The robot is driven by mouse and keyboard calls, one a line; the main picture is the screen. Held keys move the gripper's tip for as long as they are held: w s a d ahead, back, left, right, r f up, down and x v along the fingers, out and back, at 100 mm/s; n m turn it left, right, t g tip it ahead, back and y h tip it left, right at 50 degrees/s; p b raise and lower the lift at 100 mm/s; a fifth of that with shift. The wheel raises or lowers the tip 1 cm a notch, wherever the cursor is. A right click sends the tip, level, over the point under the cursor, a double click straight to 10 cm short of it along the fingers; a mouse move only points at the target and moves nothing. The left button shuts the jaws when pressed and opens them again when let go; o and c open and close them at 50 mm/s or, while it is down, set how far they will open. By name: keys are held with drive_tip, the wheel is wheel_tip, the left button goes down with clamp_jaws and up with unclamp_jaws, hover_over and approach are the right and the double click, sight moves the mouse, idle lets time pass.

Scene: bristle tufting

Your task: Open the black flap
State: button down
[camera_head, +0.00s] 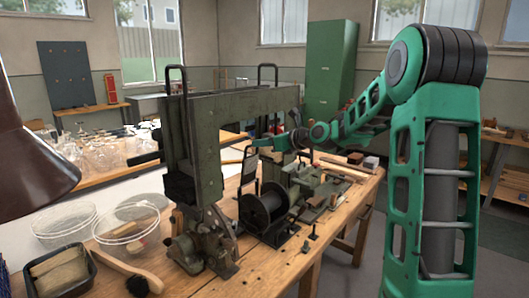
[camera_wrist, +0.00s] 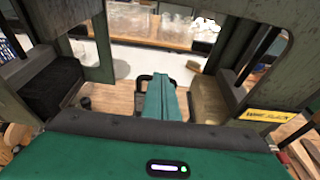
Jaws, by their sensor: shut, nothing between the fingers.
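A green machine (camera_head: 205,150) with upright posts stands on the workbench. A dark black block or panel (camera_head: 178,187) sits low on its near left side. It seems to be the dark piece at the left of the wrist view (camera_wrist: 55,88); I cannot tell for certain that it is the flap, nor whether it is open. My gripper (camera_head: 258,143) is beside the machine's right side, partly lost among the machine parts. In the wrist view my gripper (camera_wrist: 160,80) is shut and empty, pointing between the machine's posts. A dark loop shows behind the fingertips; contact is unclear.
A black spool (camera_head: 263,207) and small metal parts stand right of the machine. Clear bowls (camera_head: 125,222), a black tray (camera_head: 62,272) and a wooden-handled brush (camera_head: 125,270) lie to its left. A lamp shade (camera_head: 30,160) hangs at left.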

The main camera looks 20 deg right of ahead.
drive_tip(key=shift+w+a+r, duration=0.15)
drive_tip(key=shift+w+a, duration=0.1)
drive_tip(key=shift+w, duration=0.2)
drive_tip(key=shift+w+a+r, duration=0.1)
drive_tip(key=shift+w+a, duration=0.1)
drive_tip(key=shift+w, duration=0.2)
drive_tip(key=v, duration=1.1)
drive_tip(key=s+f+n+g+h, duration=0.55)
drive_tip(key=s+f+n, duration=0.6)
drive_tip(key=s, duration=0.25)
drive_tip(key=s+f+n+g, duration=0.3)
drive_tip(key=s+n, duration=0.3)
drive_tip(key=s, duration=0.8)
drive_tip(key=s+f+n+g, duration=0.3)
drive_tip(key=s+n+g, duration=0.2)
drive_tip(key=s, duration=1)
drive_tip(key=shift+s+a+f+n, duration=0.25)
drive_tip(key=shift+f+n, duration=0.15)
drive_tip(key=shift+n, duration=0.75)
